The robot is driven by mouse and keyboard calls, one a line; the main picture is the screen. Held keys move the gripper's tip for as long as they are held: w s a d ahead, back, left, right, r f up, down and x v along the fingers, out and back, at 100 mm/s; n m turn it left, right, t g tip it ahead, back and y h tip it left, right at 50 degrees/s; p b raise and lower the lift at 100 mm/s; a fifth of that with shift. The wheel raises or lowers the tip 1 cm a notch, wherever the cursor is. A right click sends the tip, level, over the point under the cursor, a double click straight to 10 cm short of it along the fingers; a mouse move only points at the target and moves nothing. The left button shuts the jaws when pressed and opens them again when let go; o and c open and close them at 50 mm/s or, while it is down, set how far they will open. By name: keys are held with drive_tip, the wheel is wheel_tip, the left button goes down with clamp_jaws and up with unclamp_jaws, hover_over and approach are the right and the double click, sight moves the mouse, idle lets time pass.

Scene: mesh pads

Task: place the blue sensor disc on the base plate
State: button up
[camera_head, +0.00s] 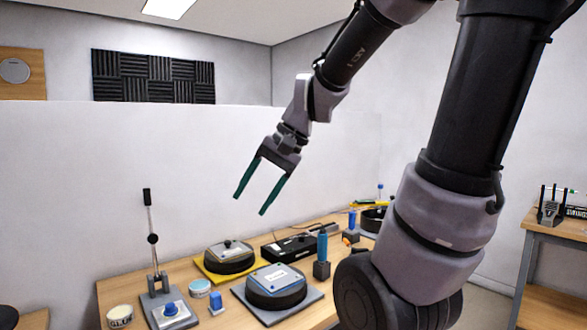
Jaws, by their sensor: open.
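My gripper (250,204) is open and empty, high above the back of the table, its two green fingers pointing down and left. A small round blue piece (170,309) sits on the grey base plate (184,321) of a lever stand at the table's front left. A short blue piece (215,299) stands on a small grey base just right of it. Both are small, and I cannot tell for certain which is the sensor disc. My gripper is well apart from both.
A tall lever (151,225) rises from the stand. Two black round units stand nearby, one on a yellow mat (212,275), one on a grey plate (307,301). Tins (119,317), a blue-handled tool (322,247) and a black box (292,248) crowd the wooden table (118,290).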

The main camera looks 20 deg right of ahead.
drive_tip(key=s+d+r+n+t+h, duration=0.1)
drive_tip(key=s+d+r+t+h, duration=0.2)
drive_tip(key=d, duration=0.4)
wheel_tip(320, 180, up, 3)
drive_tip(key=shift+s+f+n+t+h, duration=0.15)
drive_tip(key=shift+s+n+t+h, duration=0.15)
drive_tip(key=shift+n+t, duration=0.15)
idle(0.5)
